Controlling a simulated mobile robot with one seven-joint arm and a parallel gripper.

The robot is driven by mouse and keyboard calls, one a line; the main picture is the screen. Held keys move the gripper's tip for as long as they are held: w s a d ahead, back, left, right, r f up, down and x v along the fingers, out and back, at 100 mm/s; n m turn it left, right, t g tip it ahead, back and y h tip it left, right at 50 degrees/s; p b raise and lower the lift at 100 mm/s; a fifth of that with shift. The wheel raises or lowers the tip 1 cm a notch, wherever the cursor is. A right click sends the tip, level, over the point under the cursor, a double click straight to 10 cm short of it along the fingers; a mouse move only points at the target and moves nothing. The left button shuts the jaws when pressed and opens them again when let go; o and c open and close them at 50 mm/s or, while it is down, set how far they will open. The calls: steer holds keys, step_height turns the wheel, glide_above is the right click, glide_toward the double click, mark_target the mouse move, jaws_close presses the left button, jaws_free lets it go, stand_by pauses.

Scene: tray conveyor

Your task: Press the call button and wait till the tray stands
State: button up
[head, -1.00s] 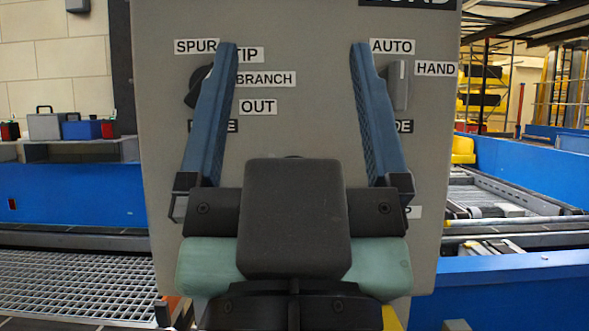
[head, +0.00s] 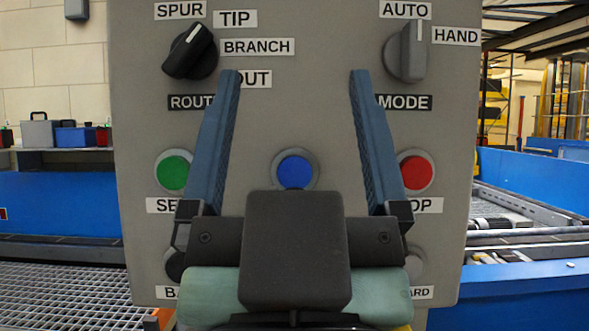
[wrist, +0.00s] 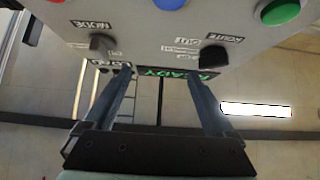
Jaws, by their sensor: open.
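A grey control panel (head: 330,130) fills the middle of the head view. It carries a green button (head: 174,173), a blue button (head: 295,172) and a red button (head: 415,172) in one row. The blue button's label is hidden behind my gripper, so I cannot read which button is the call button. My gripper (head: 294,80) is open and empty in front of the panel, its fingers either side of the blue button in the picture. The wrist view shows the fingers (wrist: 160,75) apart, with the blue button (wrist: 170,3) at its top edge. No tray is clearly visible.
A black ROUTE knob (head: 189,51) and a grey MODE knob (head: 406,51) sit above the buttons. Two lower controls are partly hidden by my gripper. Blue-sided conveyors flank the panel, with metal grating (head: 60,295) at left. The wrist view shows a green READY display (wrist: 175,73).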

jaws_close()
stand_by(1.5)
